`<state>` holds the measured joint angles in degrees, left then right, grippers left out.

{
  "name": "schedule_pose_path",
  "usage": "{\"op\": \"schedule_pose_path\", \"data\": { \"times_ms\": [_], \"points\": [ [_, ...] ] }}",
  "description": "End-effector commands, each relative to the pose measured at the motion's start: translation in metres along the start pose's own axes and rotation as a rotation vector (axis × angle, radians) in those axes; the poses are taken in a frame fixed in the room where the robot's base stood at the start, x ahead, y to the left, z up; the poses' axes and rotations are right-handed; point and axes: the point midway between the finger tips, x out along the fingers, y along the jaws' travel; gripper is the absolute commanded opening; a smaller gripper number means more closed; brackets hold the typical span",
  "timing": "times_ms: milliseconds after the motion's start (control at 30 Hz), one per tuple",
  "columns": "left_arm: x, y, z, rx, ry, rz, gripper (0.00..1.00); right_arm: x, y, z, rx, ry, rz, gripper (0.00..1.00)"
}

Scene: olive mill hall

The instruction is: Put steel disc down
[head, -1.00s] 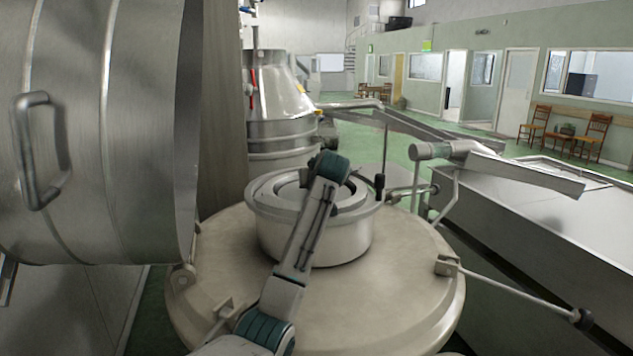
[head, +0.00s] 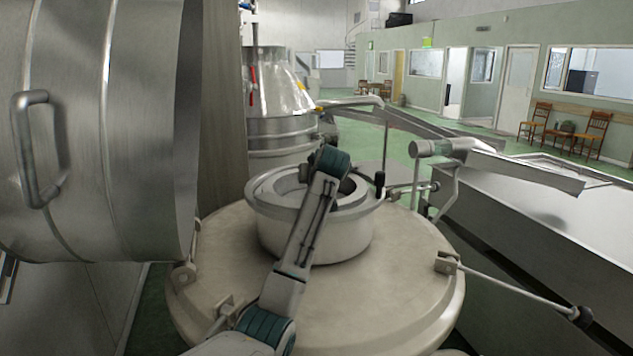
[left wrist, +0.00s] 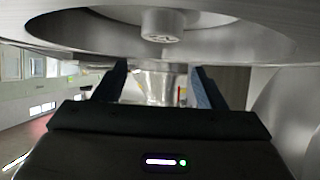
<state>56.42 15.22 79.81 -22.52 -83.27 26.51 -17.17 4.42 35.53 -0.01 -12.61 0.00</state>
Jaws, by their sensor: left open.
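My left arm reaches over the round metal collar (head: 315,240) on top of the wide tank lid. Its wrist hides the hand in the head view. In the left wrist view my left gripper (left wrist: 160,73) has its two dark fingers apart, with nothing seen between them. A round steel surface with a short central knob, apparently the steel disc (left wrist: 235,38), fills the top of that view, just beyond the fingers. I cannot tell whether they touch it. In the head view the inside of the collar is partly hidden by my arm. My right gripper is not in view.
The tank lid (head: 390,280) has hinged clamp arms around it. A large steel drum (head: 95,130) with a handle stands close on the left. A long steel trough (head: 560,220) is on the right. A conical steel vessel (head: 275,90) stands behind.

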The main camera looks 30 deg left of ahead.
Motion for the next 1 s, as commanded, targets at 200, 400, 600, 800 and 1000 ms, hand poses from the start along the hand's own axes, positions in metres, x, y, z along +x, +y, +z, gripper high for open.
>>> {"op": "schedule_pose_path", "data": {
  "times_ms": [200, 400, 600, 800, 1000],
  "points": [
    [-0.052, 0.002, -0.002, 0.0, 0.0, 0.004, 0.64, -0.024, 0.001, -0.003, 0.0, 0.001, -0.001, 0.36],
    [-0.091, 0.001, -0.001, 0.0, -0.001, 0.003, 0.64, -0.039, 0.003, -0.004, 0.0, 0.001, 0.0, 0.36],
    [-0.111, 0.001, 0.001, 0.001, -0.001, 0.001, 0.64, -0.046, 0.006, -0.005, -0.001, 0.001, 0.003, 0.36],
    [-0.114, 0.001, 0.002, 0.001, -0.002, 0.0, 0.64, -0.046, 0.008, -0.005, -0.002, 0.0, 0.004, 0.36],
    [-0.114, 0.001, 0.002, 0.001, -0.001, 0.001, 0.64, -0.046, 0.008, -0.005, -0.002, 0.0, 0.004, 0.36]
  ]
}}
